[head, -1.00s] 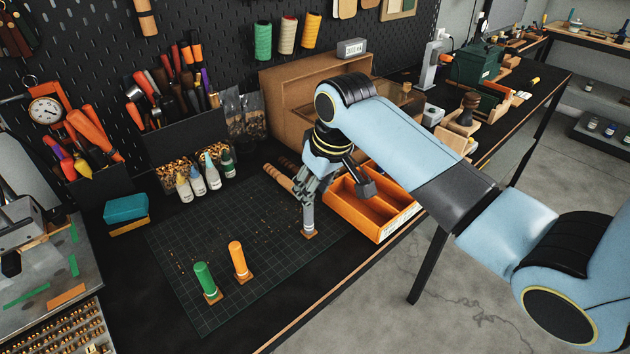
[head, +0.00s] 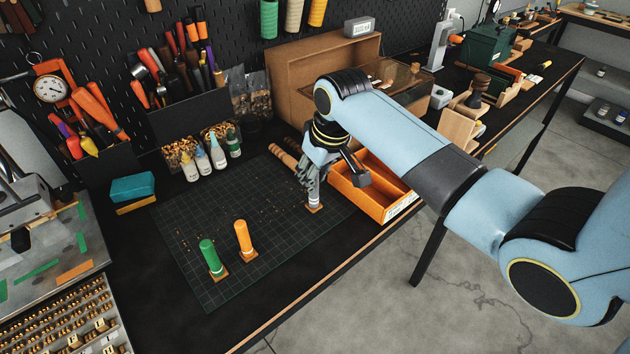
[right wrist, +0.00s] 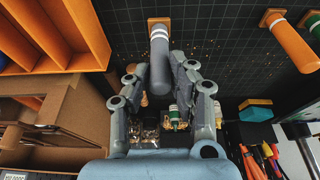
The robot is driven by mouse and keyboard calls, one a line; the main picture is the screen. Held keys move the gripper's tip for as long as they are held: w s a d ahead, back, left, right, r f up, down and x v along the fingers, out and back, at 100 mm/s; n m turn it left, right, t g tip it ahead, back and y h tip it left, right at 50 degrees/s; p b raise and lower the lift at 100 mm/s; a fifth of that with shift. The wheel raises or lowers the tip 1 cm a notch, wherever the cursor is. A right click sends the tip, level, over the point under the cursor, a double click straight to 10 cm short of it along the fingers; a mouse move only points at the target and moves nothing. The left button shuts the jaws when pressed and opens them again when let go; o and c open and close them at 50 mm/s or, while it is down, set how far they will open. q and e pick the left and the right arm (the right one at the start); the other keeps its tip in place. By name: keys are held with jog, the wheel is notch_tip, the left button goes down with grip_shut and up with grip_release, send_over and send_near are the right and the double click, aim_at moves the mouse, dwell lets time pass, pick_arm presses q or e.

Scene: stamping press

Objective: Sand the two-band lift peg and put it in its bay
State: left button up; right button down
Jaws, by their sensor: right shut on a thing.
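The grey two-band peg (head: 314,200) stands upright on its small square wooden base on the cutting mat, and its two white bands show near the base in the right wrist view (right wrist: 159,34). My right gripper (right wrist: 176,82) is shut around the peg's upper part; it also shows in the head view (head: 315,184). A green peg (head: 211,257) and an orange peg (head: 243,238) stand on similar bases to the left. The orange divided tray (head: 378,207) is just right of the gripper, partly hidden by my arm. My left gripper is not in view.
A teal block (head: 132,187) lies at the left, beyond the mat (head: 235,285). Wooden dowels (head: 284,157) lie behind the gripper. Small bottles (head: 203,165) and a cardboard box (head: 290,85) stand at the back.

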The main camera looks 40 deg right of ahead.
notch_tip(320, 180, up, 10)
jog(key=shift+f, duration=0.1)
jog(key=c, duration=1.8)
grip_release()
jog(key=shift+c, duration=0.2)
grip_shut()
